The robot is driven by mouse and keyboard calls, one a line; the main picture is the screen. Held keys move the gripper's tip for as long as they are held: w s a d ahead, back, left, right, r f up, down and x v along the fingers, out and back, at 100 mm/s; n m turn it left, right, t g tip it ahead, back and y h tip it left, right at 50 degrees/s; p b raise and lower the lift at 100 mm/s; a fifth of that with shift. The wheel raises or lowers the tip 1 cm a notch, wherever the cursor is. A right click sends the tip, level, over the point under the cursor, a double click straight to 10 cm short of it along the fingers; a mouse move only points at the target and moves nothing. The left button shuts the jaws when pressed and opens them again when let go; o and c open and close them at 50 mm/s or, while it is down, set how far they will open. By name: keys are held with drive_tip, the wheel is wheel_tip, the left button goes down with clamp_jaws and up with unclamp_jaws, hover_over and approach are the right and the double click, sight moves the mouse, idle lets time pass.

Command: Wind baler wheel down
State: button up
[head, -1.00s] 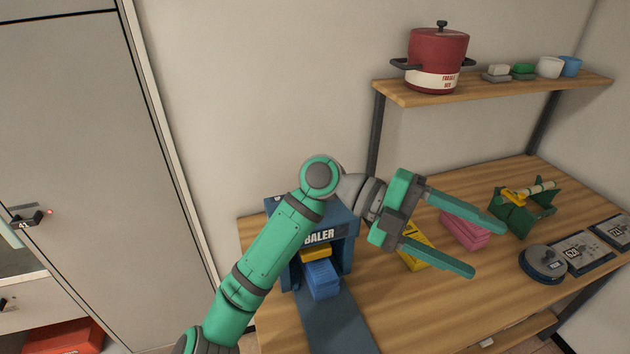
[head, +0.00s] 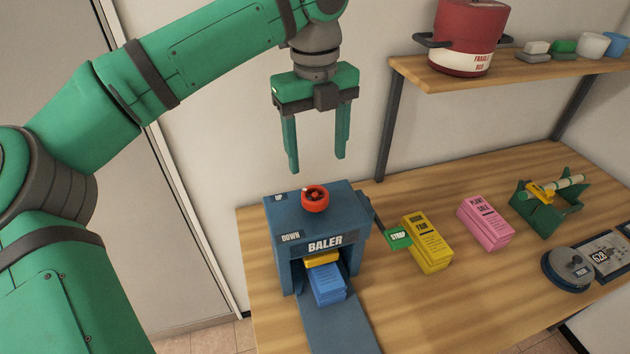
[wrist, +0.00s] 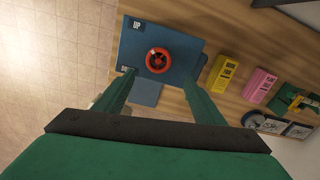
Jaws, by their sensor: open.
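The blue baler (head: 318,228) stands at the left end of the wooden table. Its red wheel (head: 315,198) lies flat on top, with an UP label and a DOWN label near it. In the wrist view the wheel (wrist: 159,60) shows between and beyond my fingers. A yellow plate (head: 321,258) sits inside the opening, over a stack of blue bundles (head: 328,285). My gripper (head: 318,163) is open and empty, pointing down above the wheel and apart from it.
A green STRAP lever (head: 398,239) sticks out at the baler's right. Yellow (head: 428,243) and pink (head: 486,222) bundles, a green stand (head: 545,205) and a round dark item (head: 568,268) lie further right. A shelf (head: 440,80) with a red pot (head: 470,38) is at upper right.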

sight(315, 194)
drive_tip(key=f, duration=0.9)
drive_tip(key=shift+w+f, duration=0.2)
drive_tip(key=shift+s+a+f, duration=0.1)
drive_tip(key=shift+a+f, duration=0.2)
drive_tip(key=shift+f, duration=0.25)
drive_tip(key=shift+d, duration=0.1)
drive_tip(key=c, duration=1.1)
